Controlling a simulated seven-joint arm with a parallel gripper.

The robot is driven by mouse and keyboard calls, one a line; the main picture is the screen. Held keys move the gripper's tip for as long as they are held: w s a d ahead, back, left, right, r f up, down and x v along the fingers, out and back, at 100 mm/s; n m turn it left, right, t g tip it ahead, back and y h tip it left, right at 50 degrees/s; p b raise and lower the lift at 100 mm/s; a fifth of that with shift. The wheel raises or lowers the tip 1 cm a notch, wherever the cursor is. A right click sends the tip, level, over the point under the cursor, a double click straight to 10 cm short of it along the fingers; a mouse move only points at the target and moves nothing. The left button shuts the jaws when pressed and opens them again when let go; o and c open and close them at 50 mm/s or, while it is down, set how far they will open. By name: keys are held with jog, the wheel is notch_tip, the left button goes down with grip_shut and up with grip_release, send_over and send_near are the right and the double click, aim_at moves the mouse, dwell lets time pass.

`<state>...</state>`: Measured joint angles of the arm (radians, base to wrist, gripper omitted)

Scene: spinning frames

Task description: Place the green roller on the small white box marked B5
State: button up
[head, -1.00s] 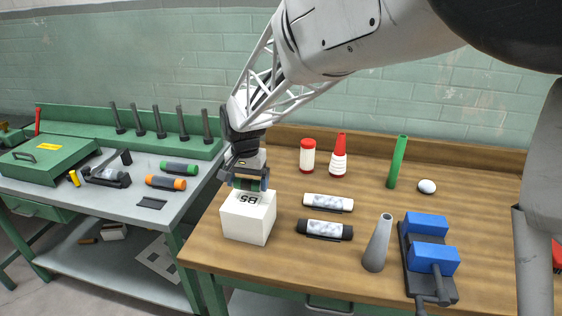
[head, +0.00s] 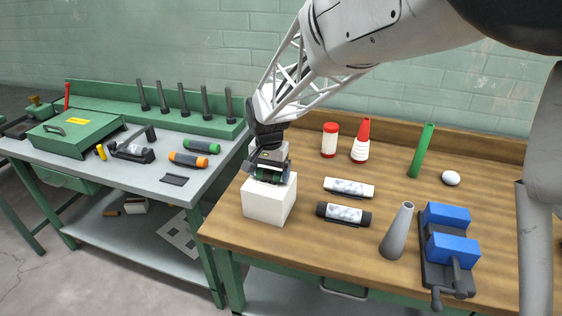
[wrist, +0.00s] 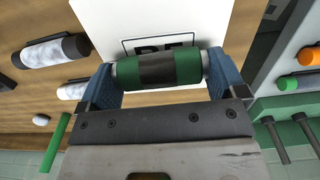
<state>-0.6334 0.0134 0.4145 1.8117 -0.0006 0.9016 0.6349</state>
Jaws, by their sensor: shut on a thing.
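The small white box marked B5 (head: 268,207) stands on the wooden table's front left part. Its printed label partly shows in the wrist view (wrist: 205,20), behind the roller. My gripper (head: 268,176) is right over the box top. It is shut on the green roller (wrist: 187,68), which has a dark middle band and lies crosswise between the blue fingers. In the head view the roller (head: 262,178) is mostly hidden by my gripper. It is at or just above the box top; I cannot tell whether it touches.
Two rollers with pale sleeves (head: 349,187) (head: 344,214) lie right of the box. A grey cone (head: 397,232) and a blue-block fixture (head: 450,248) stand farther right. Another green roller (head: 201,146) and an orange one (head: 188,160) lie on the left bench (head: 190,190).

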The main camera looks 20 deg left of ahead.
aim_at(270, 170)
jog(key=shift+f, duration=0.1)
jog(key=o, duration=0.7)
notch_tip(270, 170, up, 12)
dwell(0.6)
dwell(0.6)
